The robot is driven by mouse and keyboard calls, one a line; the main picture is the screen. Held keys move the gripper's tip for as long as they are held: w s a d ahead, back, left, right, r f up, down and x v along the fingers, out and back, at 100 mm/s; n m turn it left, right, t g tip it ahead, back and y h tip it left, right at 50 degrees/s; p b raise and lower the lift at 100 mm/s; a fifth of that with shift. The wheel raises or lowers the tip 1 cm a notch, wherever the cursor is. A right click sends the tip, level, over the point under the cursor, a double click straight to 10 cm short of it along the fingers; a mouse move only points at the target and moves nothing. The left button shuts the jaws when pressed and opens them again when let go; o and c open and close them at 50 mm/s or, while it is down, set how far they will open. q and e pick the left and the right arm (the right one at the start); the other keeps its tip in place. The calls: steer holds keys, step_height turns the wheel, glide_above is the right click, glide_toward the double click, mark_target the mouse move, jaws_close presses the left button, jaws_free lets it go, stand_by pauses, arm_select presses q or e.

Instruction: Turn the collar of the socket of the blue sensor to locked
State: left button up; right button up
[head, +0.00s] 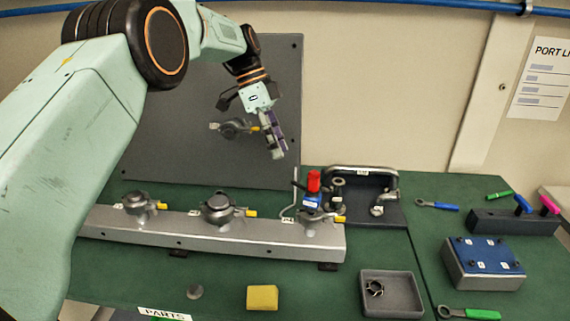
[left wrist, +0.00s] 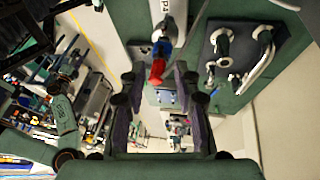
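The blue sensor (head: 312,202) has a red top and a white label, and stands upright at the right end of the grey rail (head: 270,233). It is in the socket (head: 318,226), whose collar has a yellow tab (head: 340,219) pointing right. My left gripper (head: 278,152) is open and empty, above and left of the sensor with its fingers pointing down. In the left wrist view the red top and blue body of the sensor (left wrist: 160,52) show beyond the spread fingers (left wrist: 157,82), apart from them. The collar is hard to make out there.
Two other sockets (head: 218,208) with yellow tabs sit along the rail. Another socket (head: 236,128) is on the upright grey panel (head: 200,90). A dark fixture with a pipe handle (head: 362,170) stands close behind right. A tray (head: 392,307), a yellow block (head: 262,297) and a blue-topped box (head: 485,262) lie in front.

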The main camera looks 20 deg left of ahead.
arm_select(q)
steer(key=shift+v, duration=1.9)
steer(key=shift+f, duration=0.1)
